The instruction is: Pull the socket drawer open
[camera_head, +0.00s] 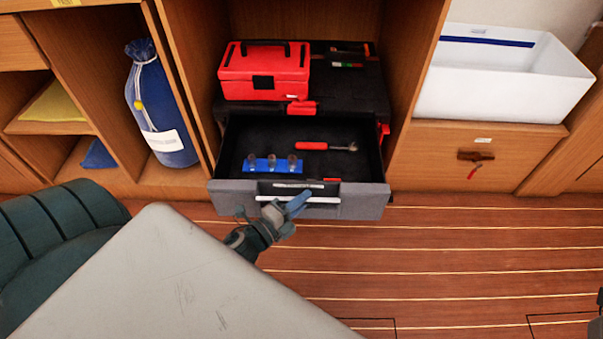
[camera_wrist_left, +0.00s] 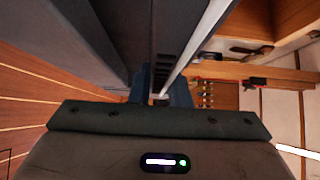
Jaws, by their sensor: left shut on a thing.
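The socket drawer (camera_head: 360,203) stands pulled out of a black tool chest in the head view. Its front is grey, with a pale bar handle (camera_head: 325,200) across it. Inside lie a blue rail (camera_head: 262,165) with 3 sockets and a red-handled wrench (camera_head: 325,146). My left gripper (camera_head: 287,205) is at the left part of the handle, its fingers shut on it. In the left wrist view the handle (camera_wrist_left: 200,45) runs between the two fingers (camera_wrist_left: 160,92).
A red toolbox (camera_head: 264,72) sits on the black chest (camera_head: 350,95). A blue bag (camera_head: 155,105) stands in the left cubby. A white bin (camera_head: 500,75) rests on the right cabinet. A grey surface (camera_head: 170,280) fills the lower left. The striped floor before the drawer is clear.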

